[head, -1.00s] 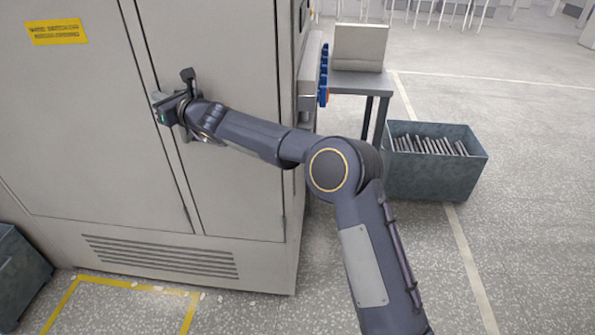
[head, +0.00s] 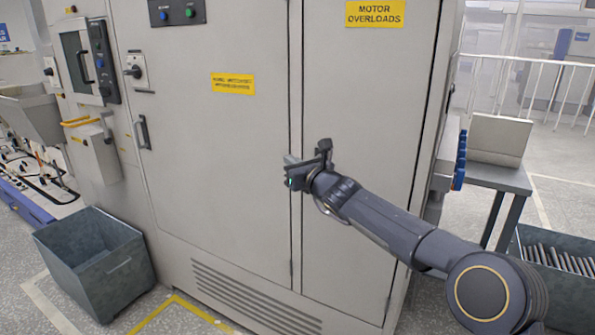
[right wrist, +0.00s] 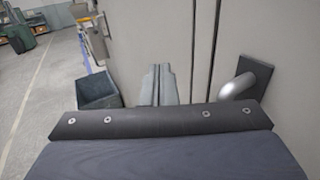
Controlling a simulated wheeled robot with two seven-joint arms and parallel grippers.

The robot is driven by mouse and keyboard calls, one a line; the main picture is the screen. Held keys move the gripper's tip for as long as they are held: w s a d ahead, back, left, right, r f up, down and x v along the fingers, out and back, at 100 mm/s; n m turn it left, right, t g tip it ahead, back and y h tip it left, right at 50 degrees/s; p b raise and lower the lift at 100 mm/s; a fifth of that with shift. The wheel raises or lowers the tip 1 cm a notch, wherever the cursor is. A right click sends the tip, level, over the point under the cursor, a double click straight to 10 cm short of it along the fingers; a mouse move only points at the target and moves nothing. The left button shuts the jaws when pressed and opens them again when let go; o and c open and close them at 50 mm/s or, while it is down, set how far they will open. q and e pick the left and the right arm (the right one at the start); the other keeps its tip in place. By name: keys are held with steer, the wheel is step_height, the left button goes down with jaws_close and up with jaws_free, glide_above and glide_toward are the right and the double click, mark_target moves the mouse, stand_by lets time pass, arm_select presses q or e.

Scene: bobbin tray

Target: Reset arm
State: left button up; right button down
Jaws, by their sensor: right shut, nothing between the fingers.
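My right gripper (head: 292,172) is at the end of my dark arm, in front of the tall grey cabinet (head: 215,140), near the gap between its two doors. In the right wrist view its two grey fingers (right wrist: 164,86) lie together, with nothing between them. A dark handle (head: 325,149) shows right beside the gripper in the head view. In the right wrist view the handle (right wrist: 240,84) is a silver bar on a black plate, right of the fingers and apart from them. My left gripper is not in view.
A grey bin (head: 95,265) stands on the floor at the left. Another bin (head: 565,285) with metal rods is at the lower right, by a small table (head: 490,177). The floor (right wrist: 50,110) shows open room left of the cabinet in the right wrist view.

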steer(key=s+a+b, duration=0.3)
steer(key=s+b, duration=0.3)
steer(key=s, duration=0.1)
steer(key=s+d+r+n+y, duration=0.1)
steer(key=s+d+r+n, duration=0.15)
steer(key=d+n, duration=0.2)
steer(key=s+d+r+n, duration=0.1)
steer(key=s+d+n, duration=0.25)
steer(key=d, duration=0.25)
steer(key=s+d+f+n+g, duration=0.2)
steer(key=s+d+f+n, duration=0.1)
steer(key=s+d+n, duration=0.55)
steer(key=s+d+f+n+g+h, duration=0.2)
steer(key=s+d+f+n+h, duration=0.15)
steer(key=s+f, duration=0.6)
steer(key=s+d+f+n+g+h, duration=0.25)
steer(key=s+d+f+n, duration=0.2)
steer(key=s+f, duration=0.45)
steer(key=s+d+f+n+g+h, duration=0.25)
steer(key=s+d+f, duration=0.25)
steer(key=s+f, duration=0.45)
step_height(320, 180, up, 21)
steer(key=s+p, duration=0.1)
steer(key=p, duration=1.8)
steer(key=shift+a+y, duration=0.25)
steer(key=shift+y, duration=0.1)
steer(key=shift+s, duration=0.1)
